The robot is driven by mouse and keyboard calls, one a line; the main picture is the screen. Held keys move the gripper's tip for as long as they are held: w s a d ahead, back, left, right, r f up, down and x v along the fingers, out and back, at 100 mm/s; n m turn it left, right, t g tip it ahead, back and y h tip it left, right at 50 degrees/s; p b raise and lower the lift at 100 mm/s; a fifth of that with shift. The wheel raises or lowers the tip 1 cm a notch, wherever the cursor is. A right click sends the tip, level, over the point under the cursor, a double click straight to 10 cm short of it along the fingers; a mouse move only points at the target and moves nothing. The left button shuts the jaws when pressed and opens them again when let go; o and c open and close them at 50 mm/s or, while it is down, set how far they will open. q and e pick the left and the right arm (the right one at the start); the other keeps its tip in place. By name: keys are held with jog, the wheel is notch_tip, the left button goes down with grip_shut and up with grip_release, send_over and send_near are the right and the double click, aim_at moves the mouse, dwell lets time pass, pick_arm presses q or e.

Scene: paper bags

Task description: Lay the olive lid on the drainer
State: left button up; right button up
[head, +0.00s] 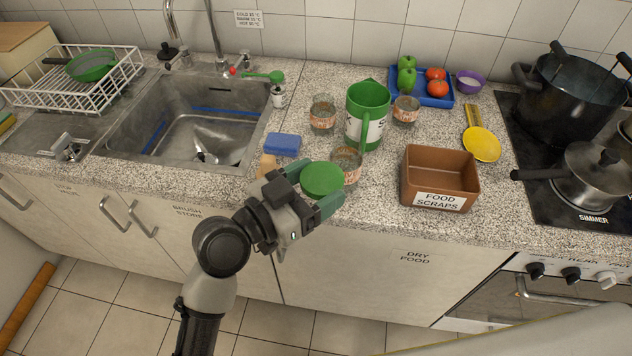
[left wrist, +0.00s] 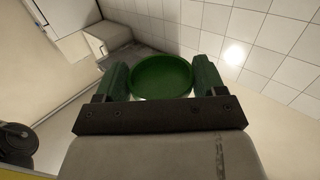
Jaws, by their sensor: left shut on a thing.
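The round green lid (head: 322,178) is between the fingers of my left gripper (head: 316,187), which is shut on it. The lid is held near the counter's front edge, in front of a glass jar. In the left wrist view the lid (left wrist: 162,77) fills the gap between the two green fingers of my left gripper (left wrist: 161,85). The drainer (head: 75,98) is a white wire rack left of the sink, with a green pan-like strainer (head: 91,66) in it. The drainer is far left of my left gripper. My right gripper is in neither view.
The sink (head: 195,130) with its tall tap lies between gripper and drainer. A blue sponge (head: 283,144), glass jars (head: 322,114), a green jug (head: 368,108) and a brown food scraps box (head: 438,178) stand around the gripper. Pots sit on the hob at right.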

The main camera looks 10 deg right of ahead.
pick_arm(q)
jog(key=s+a+f+n+t+y, duration=0.1)
jog(key=a+f+n+t+y, duration=0.1)
jog(key=a, duration=0.6)
jog(key=s+a+f+n+t+y, duration=0.1)
jog(key=a+f+n+t+y, duration=0.2)
jog(key=a+n+y, duration=0.3)
jog(key=s+a+f+n+t+y, duration=0.1)
jog(key=a+f+n+t+y, duration=0.2)
jog(key=a+y, duration=0.4)
jog(key=a+n+t, duration=0.1)
jog(key=a, duration=0.2)
jog(key=shift+y, duration=0.4)
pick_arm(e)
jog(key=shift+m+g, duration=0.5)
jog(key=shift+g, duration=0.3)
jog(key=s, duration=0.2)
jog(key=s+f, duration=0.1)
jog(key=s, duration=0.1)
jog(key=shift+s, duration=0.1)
